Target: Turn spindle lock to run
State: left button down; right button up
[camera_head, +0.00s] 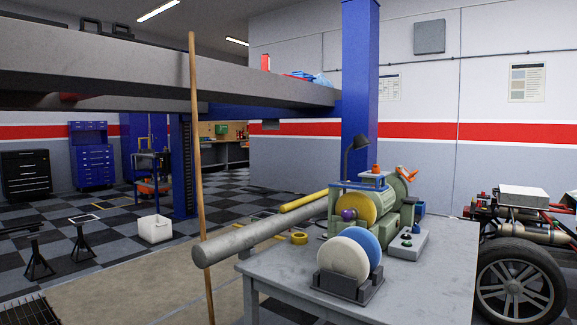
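A green bench machine (391,217) stands on the grey workbench (290,271), with a yellow wheel (356,207) facing me and a small purple knob (348,215) in front of that wheel. An orange lever-like part (406,174) sticks up at the machine's upper right, and an orange and blue part (374,175) sits on its top. I cannot tell which of these is the spindle lock, and no run marking is readable. A grey control box (408,245) with small dark and green buttons lies at the machine's right. Neither of my grippers is in view.
A white disc (343,259) and a blue disc (368,245) stand in a dark rack at the bench's front. A thick grey bar (255,233) juts left past the bench edge. A wooden pole (198,170) stands left. A stripped vehicle (522,200) is at right.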

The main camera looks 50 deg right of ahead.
aim_at(376, 168)
jog(key=z, duration=0.15)
jog(key=i, duration=1.15)
jog(key=z, duration=0.6)
